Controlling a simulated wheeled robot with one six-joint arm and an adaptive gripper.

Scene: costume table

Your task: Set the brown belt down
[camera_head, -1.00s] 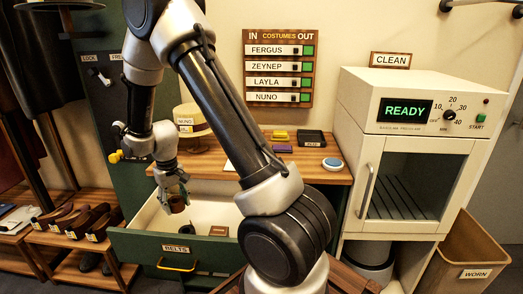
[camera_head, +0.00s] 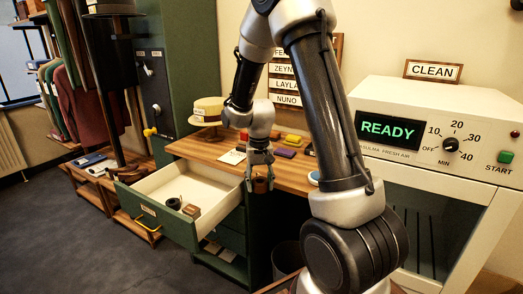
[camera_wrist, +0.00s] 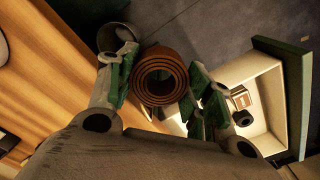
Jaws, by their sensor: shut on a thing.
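The brown belt (camera_wrist: 160,76), rolled into a coil, is between the fingers of my gripper (camera_wrist: 165,92) in the wrist view. My gripper is shut on it. In the head view my gripper (camera_head: 260,178) and the small brown coil (camera_head: 261,186) hang at the table's front edge, right of the open drawer (camera_head: 216,190). In the wrist view grey floor shows behind the coil. The drawer holds a black coil (camera_head: 174,203) and a small brown block (camera_head: 191,210) near its front.
The wooden table (camera_head: 290,177) bears a straw hat (camera_head: 207,108) and several small coloured items. A bin (camera_head: 287,257) stands below the table. The white cabinet reading READY (camera_head: 388,129) is at the right. Much of the drawer's floor is bare.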

